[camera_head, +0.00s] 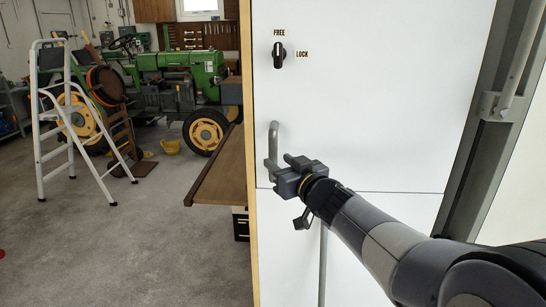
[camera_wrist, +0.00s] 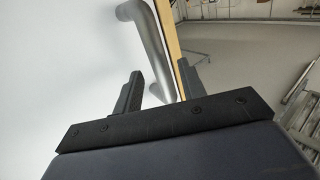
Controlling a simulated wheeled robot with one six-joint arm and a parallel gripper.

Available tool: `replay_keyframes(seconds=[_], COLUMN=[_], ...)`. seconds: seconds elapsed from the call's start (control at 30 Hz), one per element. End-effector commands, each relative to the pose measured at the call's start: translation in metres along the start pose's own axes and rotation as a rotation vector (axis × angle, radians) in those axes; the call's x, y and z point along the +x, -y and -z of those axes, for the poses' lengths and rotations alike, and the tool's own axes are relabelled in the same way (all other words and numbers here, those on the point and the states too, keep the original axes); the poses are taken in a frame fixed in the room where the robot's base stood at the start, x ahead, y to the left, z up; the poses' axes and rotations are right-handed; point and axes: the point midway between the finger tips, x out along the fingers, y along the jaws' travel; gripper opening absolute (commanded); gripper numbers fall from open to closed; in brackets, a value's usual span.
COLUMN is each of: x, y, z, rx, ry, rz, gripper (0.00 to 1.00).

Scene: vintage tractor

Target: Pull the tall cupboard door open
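The white cupboard door (camera_head: 370,100) fills the right of the head view and looks shut. A grey bar handle (camera_head: 273,145) stands near its left edge. The handle also shows in the wrist view (camera_wrist: 152,40). A black knob (camera_head: 279,56) above it stands upright, in line with the FREE label and turned away from LOCK. My gripper (camera_head: 290,165) is at the handle's lower end. In the wrist view my gripper (camera_wrist: 160,88) is open, its two fingers either side of the bar's lower part. Whether a finger touches the bar I cannot tell.
A lower white panel (camera_head: 350,235) with another grey bar (camera_head: 322,265) lies below a seam. A wooden bench (camera_head: 222,172) adjoins on the left. A green tractor (camera_head: 180,80) and a stepladder (camera_head: 60,120) stand farther back.

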Motion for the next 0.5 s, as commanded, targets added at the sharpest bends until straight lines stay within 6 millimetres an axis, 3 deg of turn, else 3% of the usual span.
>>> replay_keyframes(seconds=[0.2,0.5], x=[0.03,0.041], y=[0.0,0.0], z=[0.0,0.0], rx=[0.0,0.0], ry=[0.001,0.0], rz=[0.0,-0.001], gripper=[0.39,0.39])
